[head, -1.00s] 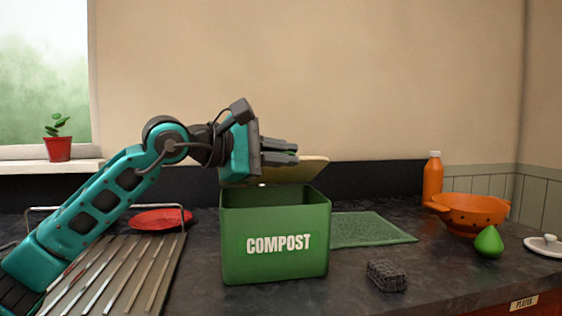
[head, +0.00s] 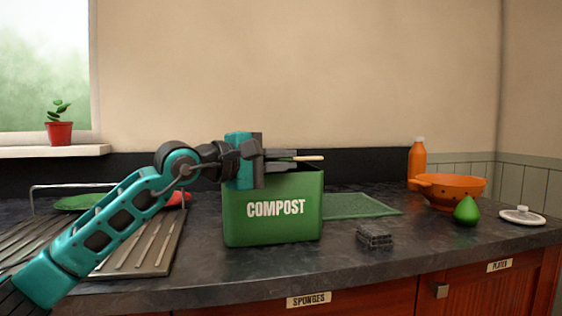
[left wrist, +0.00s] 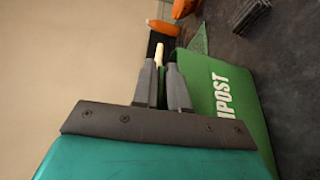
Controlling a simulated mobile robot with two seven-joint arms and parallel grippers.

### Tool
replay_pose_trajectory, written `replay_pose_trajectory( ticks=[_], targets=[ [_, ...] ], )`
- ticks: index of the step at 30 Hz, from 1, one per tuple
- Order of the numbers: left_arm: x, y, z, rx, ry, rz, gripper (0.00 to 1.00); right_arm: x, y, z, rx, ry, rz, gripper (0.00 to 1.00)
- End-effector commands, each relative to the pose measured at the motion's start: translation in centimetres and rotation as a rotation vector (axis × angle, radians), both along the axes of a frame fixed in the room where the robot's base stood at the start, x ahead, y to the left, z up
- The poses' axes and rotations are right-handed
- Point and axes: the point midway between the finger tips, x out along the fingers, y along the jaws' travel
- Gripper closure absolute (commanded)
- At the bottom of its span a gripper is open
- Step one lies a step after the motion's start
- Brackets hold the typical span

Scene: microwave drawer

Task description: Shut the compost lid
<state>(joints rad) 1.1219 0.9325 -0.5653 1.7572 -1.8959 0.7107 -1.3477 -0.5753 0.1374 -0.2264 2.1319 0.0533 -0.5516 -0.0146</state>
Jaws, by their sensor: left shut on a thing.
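The green compost bin (head: 272,228) stands on the dark counter, its printed front facing me. The lid's hinge is hidden. My right gripper is not in view.
A ribbed draining board (head: 155,250) lies left of the bin under my arm. A green mat (head: 360,206) and dark scouring pad (head: 375,236) lie to the right. Farther right are an orange bottle (head: 417,160), orange colander (head: 452,190), green pear (head: 466,210) and white lid-like dish (head: 522,215).

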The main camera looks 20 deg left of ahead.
Motion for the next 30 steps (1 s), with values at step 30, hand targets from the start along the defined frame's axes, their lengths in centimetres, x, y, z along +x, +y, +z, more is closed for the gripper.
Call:
replay_pose_trajectory(
  ticks=[30],
  targets=[
    [-0.24,0.22,-0.12,0.004,-0.005,0.002,0.66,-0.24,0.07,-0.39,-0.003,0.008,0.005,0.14]
  ],
)
